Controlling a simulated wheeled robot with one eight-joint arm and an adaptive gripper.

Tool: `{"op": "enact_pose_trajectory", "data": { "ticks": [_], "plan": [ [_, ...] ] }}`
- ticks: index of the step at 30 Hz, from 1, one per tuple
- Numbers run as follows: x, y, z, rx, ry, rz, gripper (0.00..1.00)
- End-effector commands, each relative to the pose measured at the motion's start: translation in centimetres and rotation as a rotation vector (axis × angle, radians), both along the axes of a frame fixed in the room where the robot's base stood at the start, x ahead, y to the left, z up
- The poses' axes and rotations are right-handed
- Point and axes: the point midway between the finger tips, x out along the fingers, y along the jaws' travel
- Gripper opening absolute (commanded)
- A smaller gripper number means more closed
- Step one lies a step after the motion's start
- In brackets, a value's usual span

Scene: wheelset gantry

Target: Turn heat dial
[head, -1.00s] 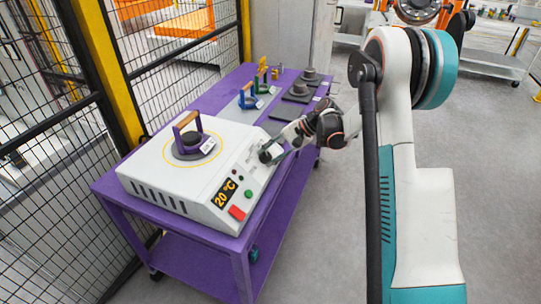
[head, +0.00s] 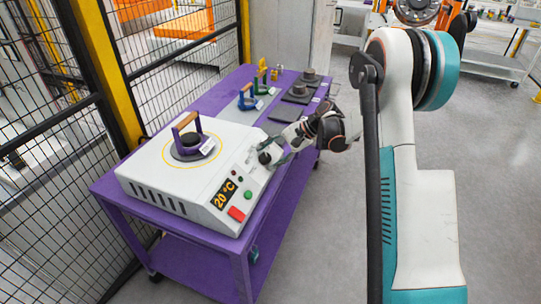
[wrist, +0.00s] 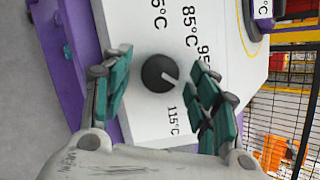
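The heat dial (wrist: 160,73) is a round black knob with a white pointer mark, on the sloped white front panel of the heater (head: 146,203). In the wrist view its pointer aims to the lower right, and printed labels such as 85°C, 95 and 115°C stand around it. My gripper (wrist: 161,72) is open, with one teal-padded finger on each side of the dial and visible gaps to it. In the head view my gripper (head: 268,156) is at the panel's upper right end. The display (head: 224,193) reads 20 °C.
A red button (head: 236,214) and a green button (head: 248,195) are on the same panel. The purple cart (head: 233,91) carries several tools and parts farther back. A mesh fence (head: 60,150) stands at left.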

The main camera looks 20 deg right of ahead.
Motion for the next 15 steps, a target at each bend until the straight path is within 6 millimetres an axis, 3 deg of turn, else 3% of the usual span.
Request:
{"op": "enact_pose_trajectory", "data": {
  "ticks": [8, 15],
  "plan": [
    [-0.1, -0.2, 0.2, 0.001, 0.000, 0.001, 0.55],
    [-0.8, -2.8, 2.5, 0.000, 0.000, -0.002, 0.55]
  ]
}}
